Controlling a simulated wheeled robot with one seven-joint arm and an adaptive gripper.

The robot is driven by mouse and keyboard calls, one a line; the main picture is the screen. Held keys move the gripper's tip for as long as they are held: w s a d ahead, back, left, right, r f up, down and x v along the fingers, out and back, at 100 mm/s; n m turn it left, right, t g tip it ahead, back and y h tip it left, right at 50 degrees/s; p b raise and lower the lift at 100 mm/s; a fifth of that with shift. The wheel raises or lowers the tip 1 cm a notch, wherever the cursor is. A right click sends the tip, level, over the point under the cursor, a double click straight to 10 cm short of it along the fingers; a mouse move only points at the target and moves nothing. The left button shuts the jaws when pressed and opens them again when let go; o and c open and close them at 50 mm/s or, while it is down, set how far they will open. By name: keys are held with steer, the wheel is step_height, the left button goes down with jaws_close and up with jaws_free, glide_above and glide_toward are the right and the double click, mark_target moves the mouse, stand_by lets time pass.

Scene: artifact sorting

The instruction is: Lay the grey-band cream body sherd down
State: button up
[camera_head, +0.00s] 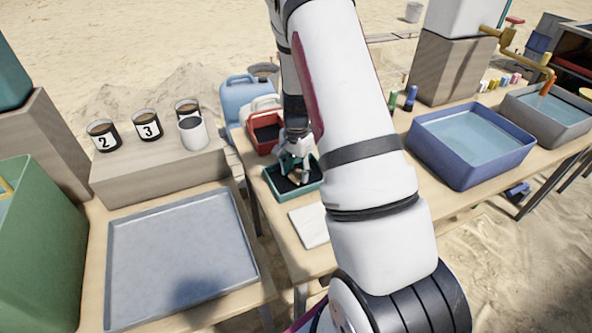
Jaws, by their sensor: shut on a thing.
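My gripper (294,158) points down over a small green tray (274,182) with a dark inside, on the wooden table left of my arm. It is shut on a small cream piece, the sherd (295,178), which shows only in part between the fingers, low over or in the tray. Its grey band is too small to make out. I cannot tell whether the sherd touches the tray floor.
A red tray (264,145) stands just behind the green one, and a white board (309,225) lies in front. A blue water basin (446,169) stands to the right. A wide grey tray (181,246) lies empty at left, with numbered cups (146,125) behind it.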

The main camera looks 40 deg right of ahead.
steer(key=shift+f, duration=0.1)
steer(key=o, duration=0.8)
